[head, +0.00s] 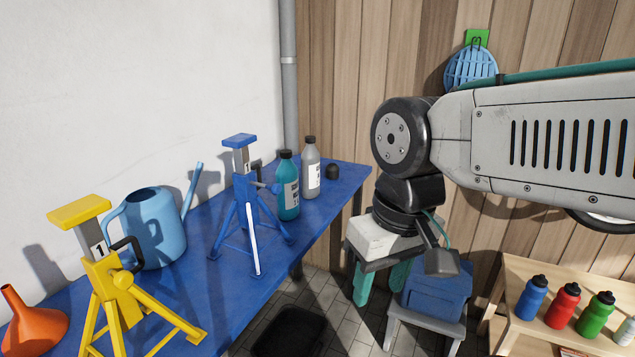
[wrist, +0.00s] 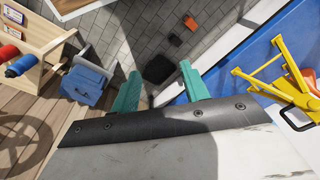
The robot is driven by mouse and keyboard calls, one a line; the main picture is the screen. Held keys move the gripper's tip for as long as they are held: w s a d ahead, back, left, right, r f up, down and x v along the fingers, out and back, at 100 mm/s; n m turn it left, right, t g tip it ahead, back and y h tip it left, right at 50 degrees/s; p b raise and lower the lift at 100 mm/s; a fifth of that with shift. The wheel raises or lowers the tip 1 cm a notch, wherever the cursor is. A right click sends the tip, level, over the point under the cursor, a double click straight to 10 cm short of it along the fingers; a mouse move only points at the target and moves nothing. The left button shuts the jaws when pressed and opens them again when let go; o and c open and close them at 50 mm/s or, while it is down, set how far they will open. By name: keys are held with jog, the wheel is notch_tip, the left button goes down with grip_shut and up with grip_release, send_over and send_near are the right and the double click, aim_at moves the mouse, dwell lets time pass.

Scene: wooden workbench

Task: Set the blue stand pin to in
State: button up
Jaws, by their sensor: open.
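The blue stand (head: 242,195) stands upright on the blue bench top in the head view, towards its far end. A small knob-like part, apparently its pin (head: 266,187), sticks out on the right side of its column near the teal bottle. I cannot tell how deep it sits. The blue stand does not show in the wrist view. My gripper (head: 381,284) hangs to the right of the bench, apart from the stand, with teal fingers pointing down. In the wrist view my gripper (wrist: 158,82) has its fingers wide apart with nothing between them.
A yellow stand (head: 113,295), blue watering can (head: 155,232) and orange funnel (head: 32,325) stand on the bench (head: 205,290). A teal bottle (head: 288,195) and grey bottle (head: 311,170) stand close right of the blue stand. A blue box (head: 435,292) sits on a stool right.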

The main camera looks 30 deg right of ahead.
aim_at(279, 190)
jog(key=w+a+m+y, duration=0.9)
jog(key=w+m+y, duration=0.2)
jog(key=w, duration=0.1)
jog(key=w+d+f+m+t+h, duration=0.1)
jog(key=w+d+f+m+t, duration=0.1)
jog(key=w+d+m+t, duration=0.6)
jog(key=w+d+f+m+t, duration=0.1)
jog(key=w+d+m+t, duration=0.45)
jog(key=w+m, duration=0.5)
jog(key=shift+n, duration=0.45)
jog(key=x, duration=0.8)
jog(key=shift+f, duration=0.1)
jog(key=shift+w+a, duration=0.1)
jog(key=shift+w, duration=0.05)
